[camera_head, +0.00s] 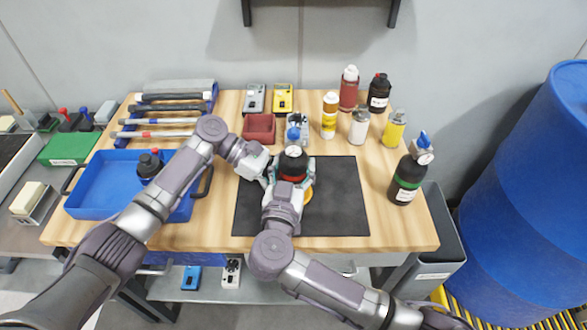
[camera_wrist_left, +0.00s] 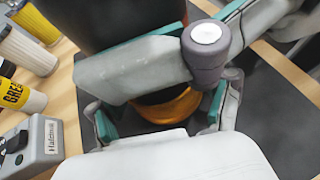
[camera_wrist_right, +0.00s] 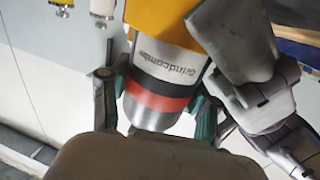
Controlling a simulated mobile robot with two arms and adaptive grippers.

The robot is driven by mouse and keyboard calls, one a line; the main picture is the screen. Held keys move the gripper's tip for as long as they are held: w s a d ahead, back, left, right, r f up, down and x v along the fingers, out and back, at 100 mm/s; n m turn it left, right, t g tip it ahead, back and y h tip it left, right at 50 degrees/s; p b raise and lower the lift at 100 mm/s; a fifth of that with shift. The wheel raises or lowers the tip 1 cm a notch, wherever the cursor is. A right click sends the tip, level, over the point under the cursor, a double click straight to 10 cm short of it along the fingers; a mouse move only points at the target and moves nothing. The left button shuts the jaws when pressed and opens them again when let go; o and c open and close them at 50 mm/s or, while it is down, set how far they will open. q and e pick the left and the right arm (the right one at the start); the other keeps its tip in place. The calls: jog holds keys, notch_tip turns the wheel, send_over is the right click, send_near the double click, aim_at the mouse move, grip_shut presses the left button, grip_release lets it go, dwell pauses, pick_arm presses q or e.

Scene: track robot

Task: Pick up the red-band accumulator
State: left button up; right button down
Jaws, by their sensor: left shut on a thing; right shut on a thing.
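The red-band accumulator (camera_head: 292,160) stands roughly upright over the black mat in the head view, with a dark body, a red band and a gauge on top. In the right wrist view its red band (camera_wrist_right: 156,101) and a printed label lie between my fingers. My right gripper (camera_head: 293,175) is shut on it from the front. My left gripper (camera_head: 268,178) is shut on it from the left side; the arms hide part of this contact. An orange part (camera_head: 308,195) shows low beside it, and between the left fingers in the left wrist view (camera_wrist_left: 165,105). Whether its bottom touches the mat is hidden.
A green-band accumulator (camera_head: 406,180) stands right of the black mat (camera_head: 345,210). A blue tray (camera_head: 105,185) lies left, under my left arm. A blue drum (camera_head: 535,200) stands right.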

aim_at(292, 136)
jog(key=shift+r, duration=0.15)
notch_tip(292, 136, up, 10)
jog(key=shift+f, duration=0.1)
pick_arm(q)
jog(key=o, duration=1.2)
jog(key=shift+a, duration=0.1)
